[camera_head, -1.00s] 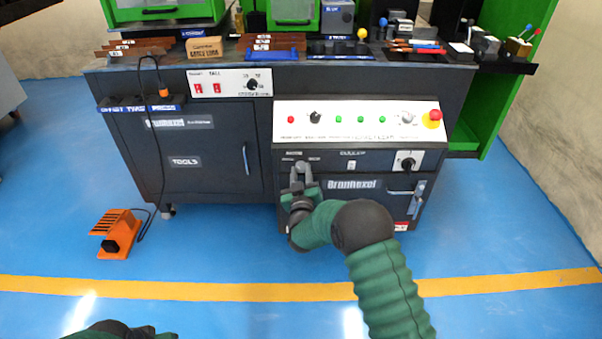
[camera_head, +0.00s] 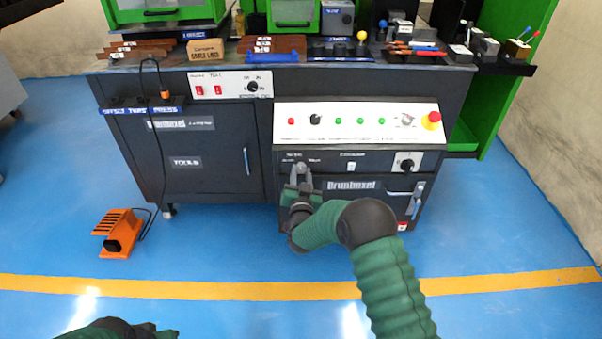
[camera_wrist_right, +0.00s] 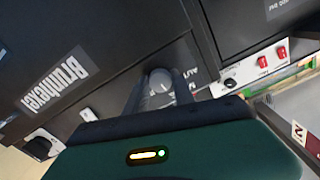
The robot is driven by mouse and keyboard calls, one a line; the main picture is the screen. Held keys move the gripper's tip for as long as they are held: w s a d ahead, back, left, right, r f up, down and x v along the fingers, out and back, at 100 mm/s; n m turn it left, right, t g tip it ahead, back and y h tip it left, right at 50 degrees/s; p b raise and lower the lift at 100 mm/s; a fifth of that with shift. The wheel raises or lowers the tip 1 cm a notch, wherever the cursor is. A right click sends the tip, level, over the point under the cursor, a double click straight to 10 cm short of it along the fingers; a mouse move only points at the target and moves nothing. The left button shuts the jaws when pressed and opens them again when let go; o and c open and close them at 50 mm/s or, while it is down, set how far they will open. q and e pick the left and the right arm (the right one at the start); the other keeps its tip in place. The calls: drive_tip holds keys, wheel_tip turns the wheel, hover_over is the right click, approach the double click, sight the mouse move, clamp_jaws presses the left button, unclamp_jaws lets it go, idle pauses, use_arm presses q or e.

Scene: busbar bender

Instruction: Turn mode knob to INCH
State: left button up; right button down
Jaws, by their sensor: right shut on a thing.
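The mode knob (camera_wrist_right: 161,80) is a small round grey knob on the dark front panel of the right cabinet, below the white control strip. In the head view my right gripper (camera_head: 301,171) is at this knob, under small label text. In the right wrist view the two fingers of my right gripper (camera_wrist_right: 163,93) are on either side of the knob, shut on it. The knob's pointer and the label words are too small or covered to read. My left arm shows only as a green and black part at the bottom left; its fingers cannot be made out.
The white control strip (camera_head: 352,121) with buttons and a red emergency stop (camera_head: 432,118) is above. A black rotary switch (camera_head: 406,161) is to the right on the same panel. An orange foot pedal (camera_head: 118,233) lies on the blue floor at left.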

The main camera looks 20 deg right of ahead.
drive_tip(key=m, duration=0.5)
drive_tip(key=shift+f+m, duration=0.15)
drive_tip(key=shift+m, duration=0.25)
drive_tip(key=m, duration=0.4)
drive_tip(key=shift+m+p, duration=0.35)
drive_tip(key=shift+m, duration=0.05)
drive_tip(key=shift+s+f, duration=0.1)
drive_tip(key=c, duration=1.3)
unclamp_jaws()
drive_tip(key=shift+o, duration=1.2)
drive_tip(key=shift+r, duration=0.2)
